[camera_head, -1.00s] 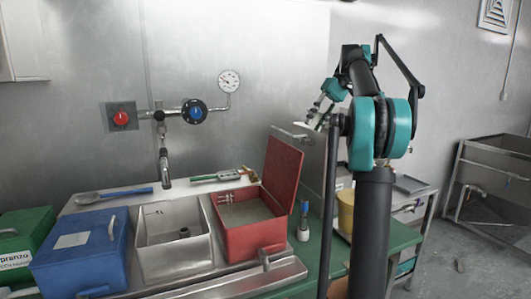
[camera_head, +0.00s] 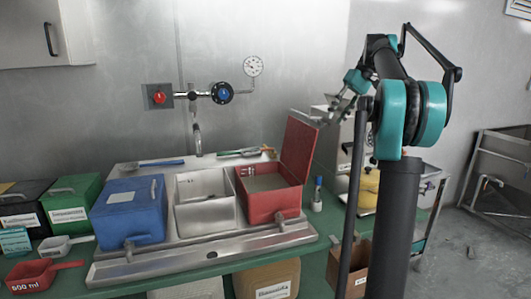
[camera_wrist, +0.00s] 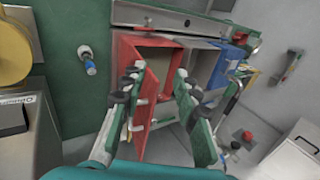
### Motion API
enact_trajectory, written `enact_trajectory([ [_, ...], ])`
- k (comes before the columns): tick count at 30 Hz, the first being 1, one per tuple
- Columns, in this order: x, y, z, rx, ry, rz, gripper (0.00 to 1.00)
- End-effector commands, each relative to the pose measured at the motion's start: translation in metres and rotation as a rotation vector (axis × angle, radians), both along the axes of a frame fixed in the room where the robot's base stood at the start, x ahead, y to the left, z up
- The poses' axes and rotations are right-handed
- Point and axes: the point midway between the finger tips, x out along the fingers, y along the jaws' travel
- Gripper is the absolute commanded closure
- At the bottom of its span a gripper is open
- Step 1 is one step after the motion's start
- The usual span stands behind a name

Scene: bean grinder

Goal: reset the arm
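My gripper (camera_head: 338,106) is raised at the right of the head view, in front of the steel wall and above the right end of the counter. My arm is bent, with its forearm sloping down to the left. In the wrist view my gripper (camera_wrist: 156,86) has its two green fingers apart, with nothing held between them. Behind the fingers is the red box (camera_wrist: 128,47) with its lid open. The box also stands on the counter in the head view (camera_head: 270,203). My gripper looks clear of it.
A blue box (camera_head: 128,220), steel bin (camera_head: 205,212) and green box (camera_head: 70,212) stand on the green counter. A red measuring cup (camera_head: 30,277) lies at the front left. Valves and a gauge (camera_head: 253,66) are on the wall. A steel machine (camera_head: 335,150) stands behind my arm.

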Motion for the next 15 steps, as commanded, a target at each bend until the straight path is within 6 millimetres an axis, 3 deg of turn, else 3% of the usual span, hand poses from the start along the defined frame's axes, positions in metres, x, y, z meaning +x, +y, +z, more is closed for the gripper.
enact_trajectory([
  [8, -0.008, 0.011, -0.041, -0.069, -0.020, -0.043, 0.69],
  [15, -0.029, 0.026, -0.106, -0.166, -0.061, -0.106, 0.69],
])
